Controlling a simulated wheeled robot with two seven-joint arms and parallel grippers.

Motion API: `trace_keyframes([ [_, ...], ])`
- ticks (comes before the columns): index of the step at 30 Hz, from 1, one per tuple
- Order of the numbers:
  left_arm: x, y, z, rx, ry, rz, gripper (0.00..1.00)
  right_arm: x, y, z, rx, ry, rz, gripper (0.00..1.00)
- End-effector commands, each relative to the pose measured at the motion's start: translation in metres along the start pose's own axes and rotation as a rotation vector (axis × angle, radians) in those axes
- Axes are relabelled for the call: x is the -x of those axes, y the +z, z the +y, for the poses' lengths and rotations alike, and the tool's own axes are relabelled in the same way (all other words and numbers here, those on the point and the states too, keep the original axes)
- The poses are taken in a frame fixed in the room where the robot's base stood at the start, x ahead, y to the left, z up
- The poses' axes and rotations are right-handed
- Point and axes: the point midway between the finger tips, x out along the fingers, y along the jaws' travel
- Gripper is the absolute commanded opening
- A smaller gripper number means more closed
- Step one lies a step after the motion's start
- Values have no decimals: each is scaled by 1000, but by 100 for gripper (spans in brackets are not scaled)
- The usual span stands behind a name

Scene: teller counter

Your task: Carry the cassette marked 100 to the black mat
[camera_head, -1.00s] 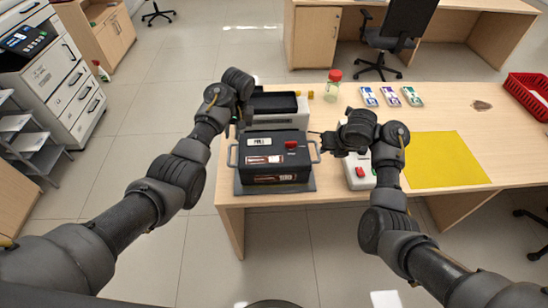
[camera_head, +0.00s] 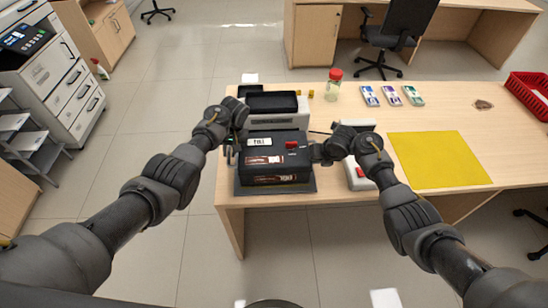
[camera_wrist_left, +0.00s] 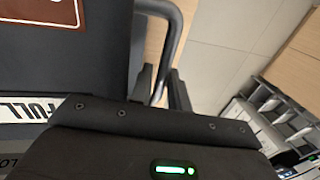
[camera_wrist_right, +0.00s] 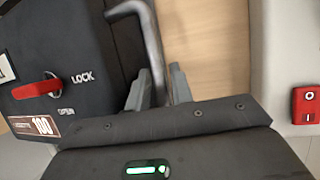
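The dark cassette (camera_head: 275,160) marked 100 stands upright near the table's front left edge, with a red latch on top and a FULL label. A dark grey pad (camera_head: 275,189) shows under it; I see no other dark mat. My left gripper (camera_head: 234,152) is at its left handle, which passes between the fingers in the left wrist view (camera_wrist_left: 164,92). My right gripper (camera_head: 318,154) is at its right handle, which passes between the fingers in the right wrist view (camera_wrist_right: 158,88). Both grippers look open around the bars, with gaps showing.
A white device with a black tray (camera_head: 272,102) stands behind the cassette. A white unit with a red switch (camera_head: 360,171) is close to my right gripper. A yellow mat (camera_head: 438,160) lies bare at right. Banknote bundles (camera_head: 391,95) and a red-lidded jar (camera_head: 333,84) are further back.

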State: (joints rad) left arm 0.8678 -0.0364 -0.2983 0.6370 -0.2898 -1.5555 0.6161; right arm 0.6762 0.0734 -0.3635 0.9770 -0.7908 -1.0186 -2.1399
Motion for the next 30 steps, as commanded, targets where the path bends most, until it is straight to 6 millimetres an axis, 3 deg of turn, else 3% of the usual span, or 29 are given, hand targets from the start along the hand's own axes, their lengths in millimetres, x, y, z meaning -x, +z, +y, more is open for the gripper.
trace_keyframes([
  [12, -5, 0, -1, 1, 0, 0, 16, -5, 0, 0, 1, -1, -1, 21],
  [15, -4, 0, 0, 1, 0, 0, 3, -4, 0, 0, 1, -1, -1, 8],
  [17, -4, 0, 0, 1, 0, 0, 0, -4, 0, 0, 1, -2, -1, 0],
  [30, -4, 0, 0, 1, 0, 1, 0, -4, 0, -1, 2, -2, -1, 0],
])
